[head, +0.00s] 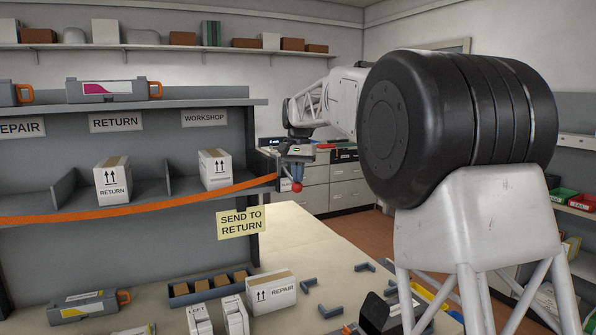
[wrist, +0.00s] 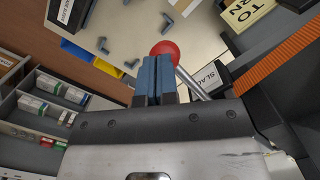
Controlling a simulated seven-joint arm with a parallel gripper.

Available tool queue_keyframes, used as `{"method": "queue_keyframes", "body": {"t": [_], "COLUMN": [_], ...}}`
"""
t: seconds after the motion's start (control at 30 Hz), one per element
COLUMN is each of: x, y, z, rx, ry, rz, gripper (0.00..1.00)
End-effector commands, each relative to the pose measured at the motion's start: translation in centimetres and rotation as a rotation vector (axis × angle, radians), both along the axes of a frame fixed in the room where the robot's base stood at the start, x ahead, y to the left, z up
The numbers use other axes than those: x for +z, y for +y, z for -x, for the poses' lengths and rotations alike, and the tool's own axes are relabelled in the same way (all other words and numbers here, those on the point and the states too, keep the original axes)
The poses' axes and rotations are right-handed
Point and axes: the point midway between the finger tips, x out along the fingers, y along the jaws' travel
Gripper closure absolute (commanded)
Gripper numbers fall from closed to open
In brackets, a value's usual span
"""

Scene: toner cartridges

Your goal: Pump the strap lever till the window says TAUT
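The strap lever has a red ball knob (head: 297,187) at the right end of the shelf front; in the wrist view the knob (wrist: 165,52) tops a metal rod (wrist: 192,84). The window (wrist: 209,78) beside the rod shows lettering that reads as SLACK, partly covered by the rod. The orange strap (head: 150,208) runs across the shelf front to the lever's housing; it also shows in the wrist view (wrist: 275,65). My gripper (wrist: 153,62) has its blue fingers together, with nothing seen between them. The fingertips are right by the knob; I cannot tell whether they touch it.
Two cartons, RETURN (head: 113,181) and another (head: 215,169), stand in shelf bays behind the strap. A yellow SEND TO RETURN note (head: 241,221) hangs below it. The table (head: 300,240) holds a REPAIR carton (head: 271,292), a cartridge (head: 88,305) and grey brackets (head: 329,311).

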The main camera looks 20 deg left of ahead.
Motion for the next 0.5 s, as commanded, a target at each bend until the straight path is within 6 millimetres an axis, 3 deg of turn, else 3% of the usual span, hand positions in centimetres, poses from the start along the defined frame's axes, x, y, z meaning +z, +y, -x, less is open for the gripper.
{"method": "queue_keyframes", "body": {"t": [0.5], "x": [1.0], "y": [0.3], "z": [-3.1], "rx": [0.0], "ry": [0.0], "rz": [0.0], "gripper": [1.0]}}
